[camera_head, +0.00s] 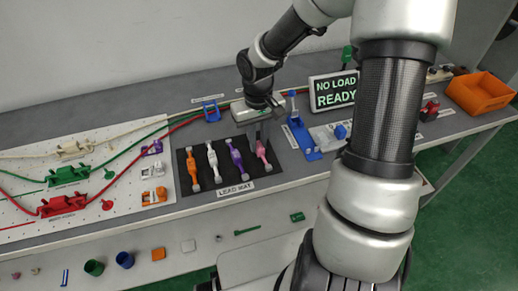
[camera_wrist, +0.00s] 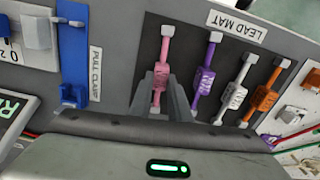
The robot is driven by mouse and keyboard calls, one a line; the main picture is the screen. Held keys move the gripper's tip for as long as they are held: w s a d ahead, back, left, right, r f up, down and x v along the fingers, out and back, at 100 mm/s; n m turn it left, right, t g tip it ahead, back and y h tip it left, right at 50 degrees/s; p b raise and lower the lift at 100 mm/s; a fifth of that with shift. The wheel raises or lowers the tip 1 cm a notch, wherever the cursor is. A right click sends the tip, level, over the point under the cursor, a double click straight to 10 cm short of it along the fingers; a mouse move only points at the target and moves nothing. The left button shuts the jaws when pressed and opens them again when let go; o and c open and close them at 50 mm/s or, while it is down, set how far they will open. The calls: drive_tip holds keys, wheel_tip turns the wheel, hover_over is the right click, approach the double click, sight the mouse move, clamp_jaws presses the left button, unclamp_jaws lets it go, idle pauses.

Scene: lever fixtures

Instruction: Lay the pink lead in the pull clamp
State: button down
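The pink lead (camera_head: 261,151) lies on the dark lead mat (camera_head: 180,172), at the right end of a row of leads. In the wrist view the pink lead (camera_wrist: 162,68) runs between the two grey fingers of my gripper (camera_wrist: 161,80). My gripper (camera_head: 261,135) points down over the lead's far part, fingers apart on either side of it. Whether they touch it is hard to tell. The blue pull clamp (camera_head: 302,134) stands just right of the mat. It shows in the wrist view (camera_wrist: 73,55) at left, beside its label.
Purple (camera_head: 236,158), white (camera_head: 213,160) and orange (camera_head: 192,169) leads lie left of the pink one. A NO LOAD READY display (camera_head: 335,91) stands behind the clamp. Red (camera_head: 62,205) and green (camera_head: 68,175) fixtures with cables are at left. An orange bin (camera_head: 480,93) is far right.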

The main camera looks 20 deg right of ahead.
sight(260, 144)
drive_tip(key=shift+r, duration=0.1)
wheel_tip(260, 144, up, 9)
drive_tip(key=p, duration=0.3)
drive_tip(key=d+f+m+p, duration=0.1)
drive_tip(key=d+p, duration=0.5)
drive_tip(key=d, duration=0.9)
drive_tip(key=shift+w+f+p, duration=0.35)
drive_tip(key=shift+f+b, duration=1.05)
drive_tip(key=shift+f, duration=0.45)
drive_tip(key=shift+f, duration=0.15)
drive_tip(key=shift+f+b, duration=0.4)
drive_tip(key=shift+f, duration=0.1)
